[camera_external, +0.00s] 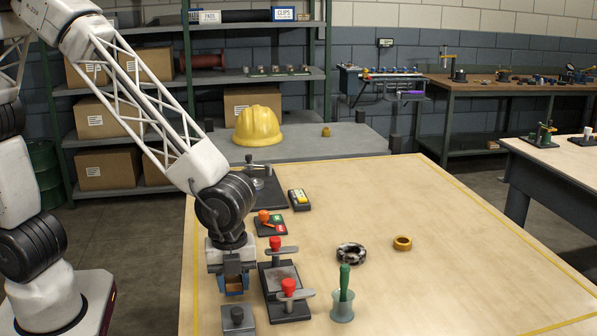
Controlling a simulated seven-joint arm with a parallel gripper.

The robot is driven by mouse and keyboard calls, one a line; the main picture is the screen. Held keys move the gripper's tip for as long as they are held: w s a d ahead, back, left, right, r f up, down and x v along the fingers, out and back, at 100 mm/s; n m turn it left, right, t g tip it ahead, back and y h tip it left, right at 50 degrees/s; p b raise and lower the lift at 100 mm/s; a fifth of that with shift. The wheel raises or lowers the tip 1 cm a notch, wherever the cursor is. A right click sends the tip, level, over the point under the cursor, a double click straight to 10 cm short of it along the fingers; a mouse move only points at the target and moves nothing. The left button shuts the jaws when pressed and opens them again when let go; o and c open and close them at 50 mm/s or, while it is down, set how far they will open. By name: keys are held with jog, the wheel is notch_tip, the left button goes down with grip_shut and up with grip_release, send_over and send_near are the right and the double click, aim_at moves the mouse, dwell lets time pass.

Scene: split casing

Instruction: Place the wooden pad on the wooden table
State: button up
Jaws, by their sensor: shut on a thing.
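My gripper (232,287) points down over the near left part of the wooden table (460,270). It is shut on a small brown piece, which looks like the wooden pad (233,268). The piece shows between the fingers, and much of it is hidden by them. The gripper is just left of a dark clamp fixture with red-knobbed levers and behind a small grey block. I cannot tell from this view how far the piece is above the table.
The clamp fixture (284,287), grey block (237,320) and cup with a green-handled tool (343,292) crowd the near left. A switch box (271,223) stands behind. A dark mottled ring (351,254) and an orange-brown ring (402,243) lie mid-table. The table's right side is clear.

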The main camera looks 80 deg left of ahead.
notch_tip(320, 180, up, 2)
jog(key=shift+s+r, duration=0.1)
jog(key=shift+s, duration=0.05)
jog(key=s+a, duration=0.3)
jog(key=s, duration=0.4)
jog(key=s+a+r, duration=0.1)
jog(key=s+a, duration=0.3)
jog(key=s, duration=0.3)
jog(key=shift+s+r, duration=0.1)
jog(key=shift+d, duration=0.1)
dwell(0.4)
jog(key=w+d+r, duration=0.1)
jog(key=w, duration=0.6)
jog(key=w+d+r, duration=0.1)
jog(key=w+d, duration=0.1)
jog(key=w, duration=0.5)
jog(key=w+d, duration=0.2)
jog(key=w, duration=0.6)
jog(key=shift+d+r, duration=0.2)
jog(key=shift+r, duration=0.2)
send_over(360, 282)
jog(key=s, duration=0.1)
notch_tip(360, 282, down, 2)
jog(key=shift+a+f, duration=0.1)
jog(key=shift+w+f, duration=0.15)
jog(key=shift+w, duration=0.3)
jog(key=shift+w, duration=0.1)
